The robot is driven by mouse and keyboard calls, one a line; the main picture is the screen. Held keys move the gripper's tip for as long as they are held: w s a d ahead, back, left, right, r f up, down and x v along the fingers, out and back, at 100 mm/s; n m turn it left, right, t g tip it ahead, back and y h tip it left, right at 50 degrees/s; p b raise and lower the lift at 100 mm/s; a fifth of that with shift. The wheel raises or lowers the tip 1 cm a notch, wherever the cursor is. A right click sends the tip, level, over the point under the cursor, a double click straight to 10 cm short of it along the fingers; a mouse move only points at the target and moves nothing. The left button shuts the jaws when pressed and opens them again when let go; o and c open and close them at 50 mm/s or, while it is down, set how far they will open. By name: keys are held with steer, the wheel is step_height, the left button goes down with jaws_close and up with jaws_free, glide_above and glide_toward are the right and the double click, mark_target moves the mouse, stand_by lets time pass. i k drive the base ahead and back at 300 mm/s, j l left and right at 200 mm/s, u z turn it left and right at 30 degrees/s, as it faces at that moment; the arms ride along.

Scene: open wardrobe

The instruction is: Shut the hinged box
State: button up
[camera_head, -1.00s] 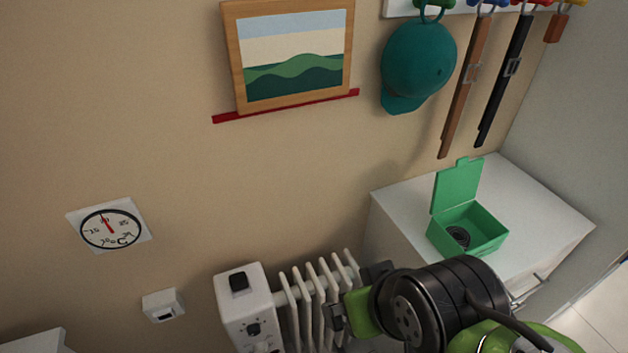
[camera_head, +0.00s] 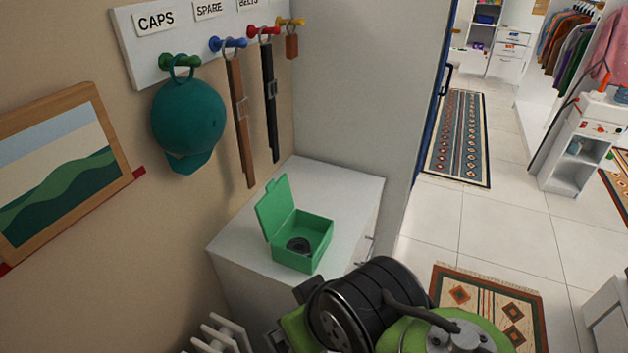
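The green hinged box (camera_head: 312,252) stands on top of a white cabinet, with its lid (camera_head: 274,207) raised up and leaning back on the left side. A dark round coil-like item (camera_head: 299,245) lies inside it. My arm, black and green, shows at the bottom, in front of the cabinet and nearer the camera than the box. Part of my gripper (camera_head: 290,335) shows at the lower edge, below and apart from the box. Its fingertips cannot be made out clearly, so its opening is unclear.
The white cabinet top (camera_head: 345,195) has bare room around the box. A teal cap (camera_head: 188,122), a brown belt (camera_head: 240,120) and a black belt (camera_head: 269,100) hang on the wall above. A white radiator (camera_head: 222,335) stands at lower left. Open tiled floor (camera_head: 440,225) lies to the right.

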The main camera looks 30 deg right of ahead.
mark_target(276, 206)
steer(key=z, duration=0.45)
steer(key=j+u, duration=0.1)
steer(key=u, duration=0.35)
steer(key=i+u, duration=0.15)
steer(key=u, duration=0.3)
steer(key=i+u, duration=0.1)
steer(key=u, duration=0.35)
steer(key=i+u, duration=0.1)
steer(key=u, duration=0.35)
